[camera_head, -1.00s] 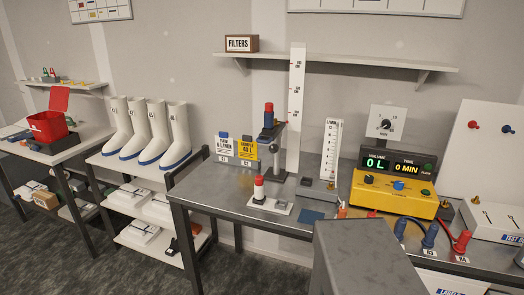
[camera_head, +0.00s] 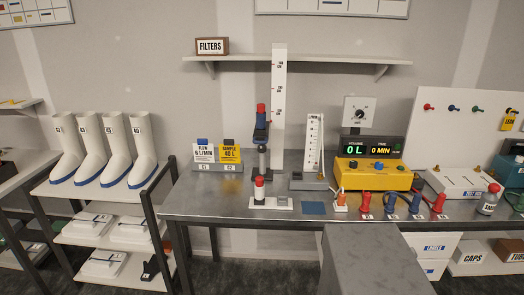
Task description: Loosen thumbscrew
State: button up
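I cannot single out the thumbscrew for certain at this size. A dark stand (camera_head: 263,158) on the metal bench carries a clamp with a red and blue piece (camera_head: 262,118) beside a tall white scale (camera_head: 279,105). A small brass-coloured knob (camera_head: 321,177) sits on the grey base of the flow gauge (camera_head: 313,145). Whether either bears the thumbscrew is not clear. My gripper is not in view.
The metal bench (camera_head: 225,205) also holds a white base with a red-topped post (camera_head: 259,188), a yellow console (camera_head: 372,174), red and blue connectors, and sign cards (camera_head: 218,153). White boots (camera_head: 105,150) stand on a rack at left. The bench's front left is clear.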

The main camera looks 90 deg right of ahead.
aim_at(261, 148)
jog(key=z, duration=0.8)
jog(key=i, duration=1)
jog(key=z, duration=0.55)
